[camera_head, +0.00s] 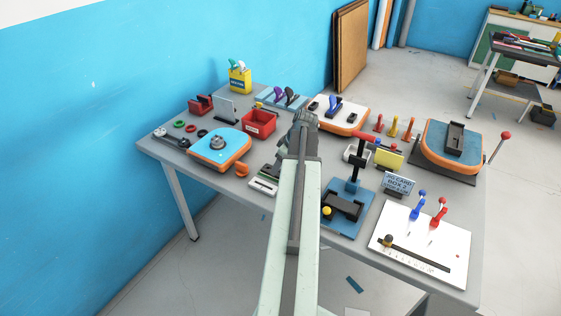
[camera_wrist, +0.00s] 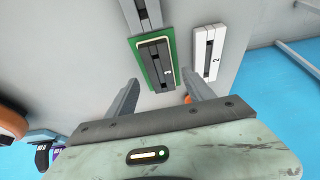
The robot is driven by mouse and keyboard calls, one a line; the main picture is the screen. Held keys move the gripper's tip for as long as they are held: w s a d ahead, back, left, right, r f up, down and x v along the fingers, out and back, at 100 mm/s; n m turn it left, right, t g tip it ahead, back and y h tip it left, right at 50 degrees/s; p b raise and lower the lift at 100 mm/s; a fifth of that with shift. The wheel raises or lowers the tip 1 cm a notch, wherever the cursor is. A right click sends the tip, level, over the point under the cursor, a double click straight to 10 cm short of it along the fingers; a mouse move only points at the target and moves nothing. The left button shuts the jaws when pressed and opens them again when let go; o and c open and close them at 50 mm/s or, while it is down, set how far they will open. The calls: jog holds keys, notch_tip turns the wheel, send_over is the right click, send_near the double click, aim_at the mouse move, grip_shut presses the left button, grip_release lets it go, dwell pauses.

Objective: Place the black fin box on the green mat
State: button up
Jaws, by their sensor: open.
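A black fin box (camera_wrist: 156,66) lies flat on the green mat (camera_wrist: 137,57) in the wrist view, with a pale mark on its top. The mat shows as a green and pale edge around it. My gripper (camera_wrist: 161,79) is open and empty, its fingers either side of the near end of the box in the picture. I cannot tell the height between fingertips and box. In the head view the green mat (camera_head: 272,171) is small, left of my arm, and my gripper (camera_head: 304,120) is near the table's middle, its fingertips unclear.
A white fin box marked 2 (camera_wrist: 207,52) lies right of the mat. A grey slotted block (camera_wrist: 143,14) is beyond it. An orange and blue board (camera_head: 219,147) stands left, a red bin (camera_head: 259,122) behind, and a blue stand (camera_head: 345,210) right of my arm.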

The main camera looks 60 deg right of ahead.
jog(key=p+v, duration=0.6)
jog(key=v, duration=0.2)
jog(key=shift+s+r, duration=0.15)
jog(key=shift+r, duration=0.2)
jog(key=w+a+f+g+y, duration=0.1)
jog(key=w+a, duration=0.9)
jog(key=a, duration=0.3)
jog(key=w+a+g, duration=0.1)
jog(key=w+a, duration=0.8)
jog(key=a, duration=0.4)
jog(key=w+a+g+h, duration=0.1)
jog(key=w+a+g, duration=0.1)
jog(key=a, duration=2.9)
jog(key=shift+w+f, duration=0.35)
jog(key=shift+f, duration=0.05)
